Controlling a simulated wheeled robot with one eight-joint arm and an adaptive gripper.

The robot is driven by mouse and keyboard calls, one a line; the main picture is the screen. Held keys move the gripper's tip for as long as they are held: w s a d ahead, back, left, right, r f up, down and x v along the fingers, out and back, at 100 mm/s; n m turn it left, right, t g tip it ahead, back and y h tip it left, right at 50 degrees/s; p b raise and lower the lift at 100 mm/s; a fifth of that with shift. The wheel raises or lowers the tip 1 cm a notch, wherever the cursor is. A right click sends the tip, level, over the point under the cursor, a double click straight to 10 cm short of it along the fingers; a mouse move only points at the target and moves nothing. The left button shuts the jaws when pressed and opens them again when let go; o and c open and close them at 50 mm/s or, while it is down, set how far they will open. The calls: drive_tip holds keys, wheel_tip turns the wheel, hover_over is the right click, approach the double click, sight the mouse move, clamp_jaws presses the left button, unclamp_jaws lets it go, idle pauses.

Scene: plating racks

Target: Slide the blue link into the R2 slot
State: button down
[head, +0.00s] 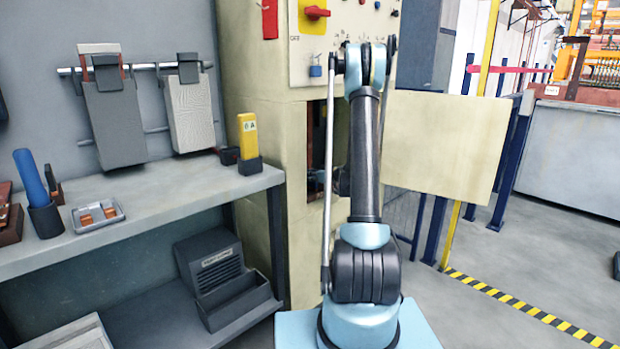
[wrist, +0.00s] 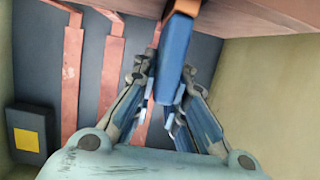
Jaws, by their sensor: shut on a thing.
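The blue link (wrist: 174,52) is a long bar that points up and away in the wrist view. My gripper (wrist: 166,78) is shut on it, with a finger on each side. Its far end meets a dark and copper-coloured part under a reddish-brown ledge (wrist: 262,10); I cannot tell whether it is seated or only close. No R2 marking is readable, so I cannot tell which slot is R2. In the head view the cabinet opening (head: 316,135) is partly hidden by my arm, and the link is not visible there.
Copper strips (wrist: 72,75) run down the dark back panel, beside a black box with a yellow label (wrist: 26,140). Cream walls close in on the right. In the head view, the cabinet door (head: 445,145) stands open at right and a grey workbench (head: 165,200) is at left.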

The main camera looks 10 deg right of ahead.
drive_tip(key=c, duration=1.5)
unclamp_jaws()
drive_tip(key=shift+c, duration=0.2)
drive_tip(key=v, duration=1.2)
drive_tip(key=s+a+r+m+g+h, duration=0.2)
drive_tip(key=s+a+g, duration=0.25)
drive_tip(key=s, duration=0.75)
drive_tip(key=s+a+r+m+g+h, duration=0.1)
drive_tip(key=s+a+r+g, duration=0.3)
drive_tip(key=s, duration=0.9)
drive_tip(key=s+d+f+m+h, duration=0.1)
drive_tip(key=s+f+m+h, duration=0.1)
drive_tip(key=s, duration=0.9)
drive_tip(key=s+d+f+m+g+h, duration=0.1)
drive_tip(key=s+f, duration=0.4)
drive_tip(key=s, duration=0.6)
drive_tip(key=d+m+h, duration=0.1)
drive_tip(key=h, duration=0.1)
drive_tip(key=shift+s+d+h, duration=0.15)
drive_tip(key=shift+d+h, duration=0.05)
drive_tip(key=shift+h, duration=0.1)
